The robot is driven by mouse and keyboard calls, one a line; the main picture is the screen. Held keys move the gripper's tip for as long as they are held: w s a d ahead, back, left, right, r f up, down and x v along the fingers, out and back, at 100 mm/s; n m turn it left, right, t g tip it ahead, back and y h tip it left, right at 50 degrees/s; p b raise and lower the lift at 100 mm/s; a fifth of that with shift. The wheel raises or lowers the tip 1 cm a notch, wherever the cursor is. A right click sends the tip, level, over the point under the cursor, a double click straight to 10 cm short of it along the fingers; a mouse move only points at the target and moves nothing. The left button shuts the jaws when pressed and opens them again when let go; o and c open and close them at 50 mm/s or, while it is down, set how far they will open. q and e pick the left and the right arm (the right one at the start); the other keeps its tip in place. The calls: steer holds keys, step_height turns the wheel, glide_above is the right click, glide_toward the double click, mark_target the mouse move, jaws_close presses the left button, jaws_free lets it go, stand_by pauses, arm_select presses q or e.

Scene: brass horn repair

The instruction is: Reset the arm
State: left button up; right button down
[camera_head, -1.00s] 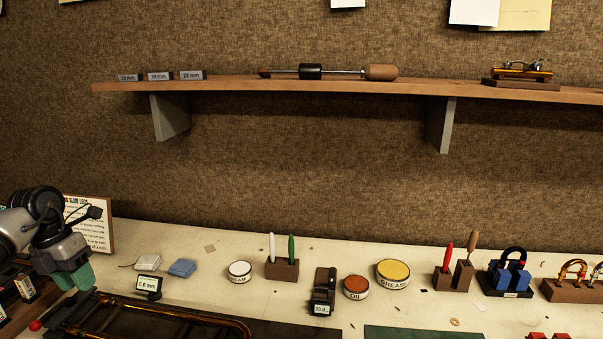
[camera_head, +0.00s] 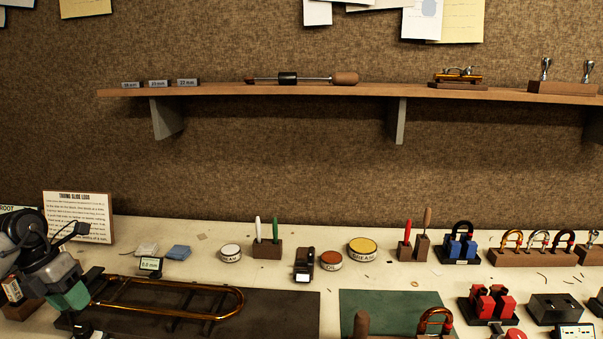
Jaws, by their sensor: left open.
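My left gripper (camera_head: 70,300), with green finger pads, is at the lower left of the head view, pointing down. It is open, and I see nothing held between its fingers. It hangs by the left end of a brass slide tube (camera_head: 225,312), which lies on a dark mat (camera_head: 285,325). I cannot tell whether the fingers touch the tube. My right gripper is not in view.
A small gauge (camera_head: 150,264), a cream tin (camera_head: 230,253), a grease tin (camera_head: 362,250) and tool blocks line the bench's back. A sign (camera_head: 78,216) stands behind my left arm. A green mat (camera_head: 385,310) lies right of the dark one. A shelf (camera_head: 220,91) hangs above.

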arm_select(q)
steer(key=w+d+f+t+h, duration=0.2)
steer(key=d+h, duration=0.2)
steer(key=d, duration=0.7)
steer(key=w+d+f+t+h, duration=0.1)
steer(key=d+f+t+h, duration=0.2)
steer(key=d, duration=0.8)
steer(key=s+d+r+n+t+h, duration=0.3)
steer(key=d+r+n+t, duration=0.1)
steer(key=d+n+t, duration=0.55)
steer(key=s+a+f+n+g+y, duration=0.1)
steer(key=s+a+f+n+y, duration=0.45)
steer(key=n, duration=0.55)
steer(key=s+a+f+n+g+y, duration=0.1)
steer(key=s+a+f+n+y, duration=0.2)
steer(key=s+f+n+y, duration=0.55)
steer(key=s+d+f+n+g+h, duration=0.1)
steer(key=s+f+n+g, duration=0.2)
steer(key=s+g, duration=0.35)
steer(key=s+f+n+g, duration=0.2)
steer(key=s+n+g, duration=0.15)
steer(key=s, duration=0.55)
step_height(320, 180, down, 26)
steer(key=s+a+f+g, duration=0.2)
steer(key=s+f, duration=1.4)
steer(key=s, duration=0.1)
steer(key=shift+a+f, duration=0.2)
steer(key=shift+a, duration=0.1)
